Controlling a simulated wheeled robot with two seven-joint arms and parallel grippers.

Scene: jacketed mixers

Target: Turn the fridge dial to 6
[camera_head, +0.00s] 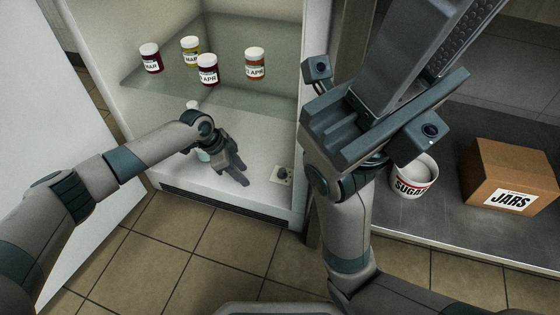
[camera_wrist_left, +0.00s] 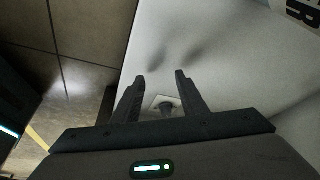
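The fridge dial (camera_head: 282,175) is a small knob on a pale square plate, on the right side of the fridge's lower interior. In the left wrist view the dial (camera_wrist_left: 166,106) shows between my left fingers, nearer their bases in the picture; its numbers are too small to read. My left gripper (camera_head: 238,174) is inside the fridge, left of the dial and apart from it in the head view. The left wrist view shows its fingers (camera_wrist_left: 157,82) spread with nothing gripped. My right gripper (camera_head: 430,35) looms close to the head camera, its tips cut off at the top.
Several labelled bottles (camera_head: 207,70) stand on the fridge's glass shelf (camera_head: 230,98) above my left arm. The fridge door (camera_head: 60,130) stands open at left. A SUGAR tub (camera_head: 414,178) and a JARS box (camera_head: 512,176) sit on the counter at right. Tiled floor (camera_head: 190,240) lies in front.

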